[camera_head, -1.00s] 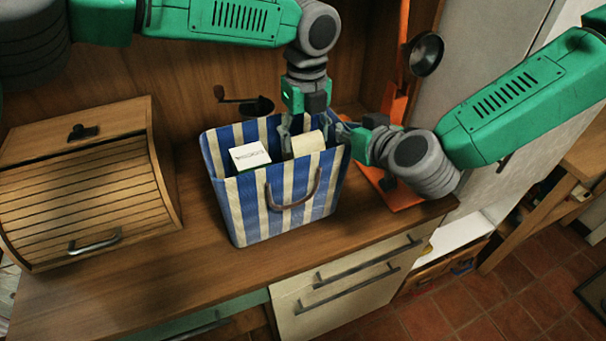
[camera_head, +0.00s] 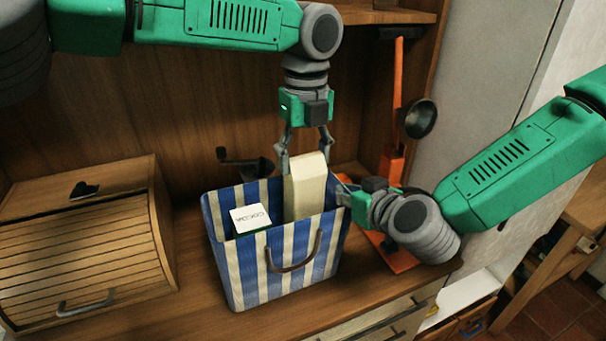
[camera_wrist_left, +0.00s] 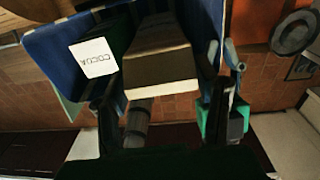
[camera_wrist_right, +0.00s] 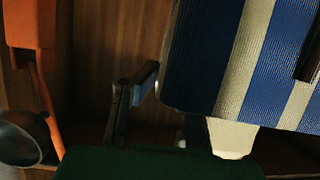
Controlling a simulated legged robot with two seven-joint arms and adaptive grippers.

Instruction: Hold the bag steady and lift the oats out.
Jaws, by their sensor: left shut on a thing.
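The oats box, a plain cream block (camera_head: 306,187), stands upright in the blue-and-white striped bag (camera_head: 262,277), its upper part above the rim. My left gripper (camera_head: 304,155) is shut on its top from above. The box also shows in the left wrist view (camera_wrist_left: 160,65); its lower part is hidden in the bag. My right gripper (camera_head: 345,192) is at the bag's right rim, with a finger (camera_wrist_right: 145,82) close beside the bag wall (camera_wrist_right: 195,70). Whether it pinches the wall cannot be told.
A white-topped box marked cocoa (camera_head: 250,218) stands in the bag, left of the oats. A wooden bread bin (camera_head: 85,245) is left on the worktop. An orange stand (camera_head: 392,165) and dark round pan (camera_head: 420,118) are behind right.

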